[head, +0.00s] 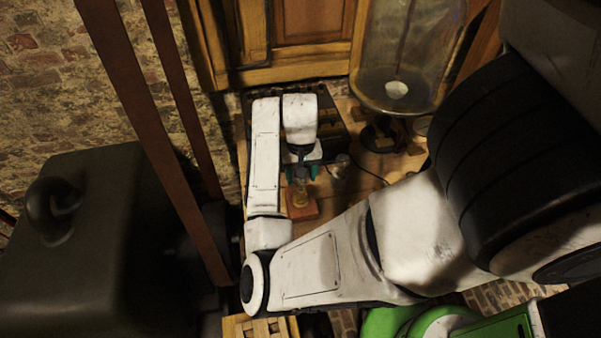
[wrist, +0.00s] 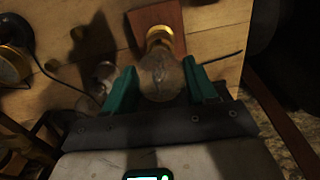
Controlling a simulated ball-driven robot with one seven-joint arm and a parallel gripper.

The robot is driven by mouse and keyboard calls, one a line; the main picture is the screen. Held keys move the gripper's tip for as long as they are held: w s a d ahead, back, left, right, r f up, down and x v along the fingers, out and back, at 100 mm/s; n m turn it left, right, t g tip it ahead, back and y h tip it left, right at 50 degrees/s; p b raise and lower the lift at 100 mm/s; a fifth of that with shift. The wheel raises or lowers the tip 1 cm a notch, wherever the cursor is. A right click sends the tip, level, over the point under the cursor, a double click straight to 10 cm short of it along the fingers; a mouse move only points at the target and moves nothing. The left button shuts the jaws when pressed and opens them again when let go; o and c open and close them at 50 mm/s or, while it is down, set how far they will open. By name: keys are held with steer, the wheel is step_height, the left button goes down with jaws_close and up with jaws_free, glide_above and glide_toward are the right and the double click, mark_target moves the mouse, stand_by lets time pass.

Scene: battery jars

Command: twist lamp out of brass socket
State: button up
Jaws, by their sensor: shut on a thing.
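The lamp (wrist: 160,76), a clear round glass bulb, sits between the two teal fingers of my gripper (wrist: 162,88) in the wrist view. The gripper is shut on its glass. The lamp's neck end is at the brass socket (wrist: 159,36), which is fixed on a reddish-brown wooden block (wrist: 140,22). In the head view my gripper (head: 301,172) is above the block (head: 302,209), with the lamp and socket small and dim between them. The lamp's base is hidden, so I cannot tell how deep it sits in the socket.
A small glassy object (wrist: 104,71) lies beside the lamp on the wooden tabletop (wrist: 215,35), near a thin dark wire. A round brass-rimmed piece (wrist: 12,64) is at the left. A large glass jar (head: 405,60) stands at the back right in the head view.

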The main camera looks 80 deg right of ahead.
steer(key=shift+n, duration=1)
steer(key=shift+s+n, duration=0.15)
steer(key=shift+n, duration=0.95)
steer(key=n, duration=0.3)
steer(key=shift+r, duration=0.1)
steer(key=shift+w+r, duration=0.2)
steer(key=shift+r, duration=0.5)
steer(key=shift+r, duration=0.45)
steer(key=shift+r, duration=2.45)
